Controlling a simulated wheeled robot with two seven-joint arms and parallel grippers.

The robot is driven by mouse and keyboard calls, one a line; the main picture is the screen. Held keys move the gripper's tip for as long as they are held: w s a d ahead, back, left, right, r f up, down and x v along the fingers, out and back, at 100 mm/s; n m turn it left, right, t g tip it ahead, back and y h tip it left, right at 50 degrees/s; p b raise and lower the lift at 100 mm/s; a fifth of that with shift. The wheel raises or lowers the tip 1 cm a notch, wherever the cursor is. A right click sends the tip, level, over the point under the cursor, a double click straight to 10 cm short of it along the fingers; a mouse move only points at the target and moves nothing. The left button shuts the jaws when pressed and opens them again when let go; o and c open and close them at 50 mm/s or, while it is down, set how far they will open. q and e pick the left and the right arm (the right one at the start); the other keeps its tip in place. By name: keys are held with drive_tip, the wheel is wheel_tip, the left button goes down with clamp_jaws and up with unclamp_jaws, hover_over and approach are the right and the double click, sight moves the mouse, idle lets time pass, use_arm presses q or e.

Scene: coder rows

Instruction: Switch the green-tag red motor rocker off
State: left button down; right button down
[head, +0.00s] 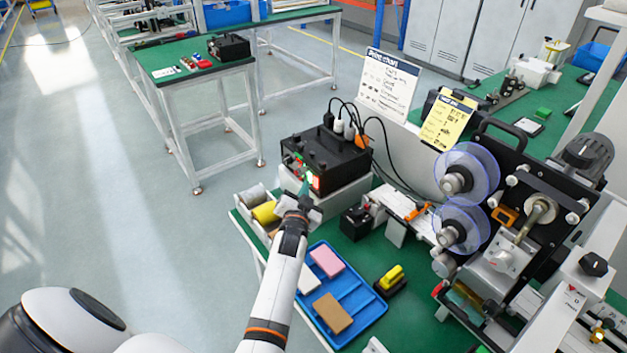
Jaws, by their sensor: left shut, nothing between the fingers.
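A black control box (325,155) stands on a light grey block at the left end of the near green bench. A lit red rocker (316,183) is low on its front face, with a small green patch beside it. Which way the rocker is tipped is too small to tell. My left gripper (304,190) is shut and empty, with its tips close in front of the box face, just left of the red rocker. Whether the tips touch the box cannot be told. It partly hides the lower front of the box. My right gripper is not in view.
Cables and plugs (348,128) rise from the box top. Spools (265,212) lie in a bin left of my gripper. A blue tray (358,315) with sponge-like blocks is below. A machine with reels (466,172) stands right. Open floor (130,230) lies left.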

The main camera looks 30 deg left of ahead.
use_arm(q)
drive_tip(key=shift+w+d, duration=0.1)
drive_tip(key=shift+w, duration=0.05)
drive_tip(key=shift+w+d, duration=0.1)
drive_tip(key=shift+w, duration=0.15)
drive_tip(key=shift+w+d+r, duration=0.1)
drive_tip(key=shift+w, duration=0.2)
idle(0.6)
drive_tip(key=shift+s, duration=0.2)
drive_tip(key=shift+s+a, duration=0.3)
drive_tip(key=shift+s, duration=0.25)
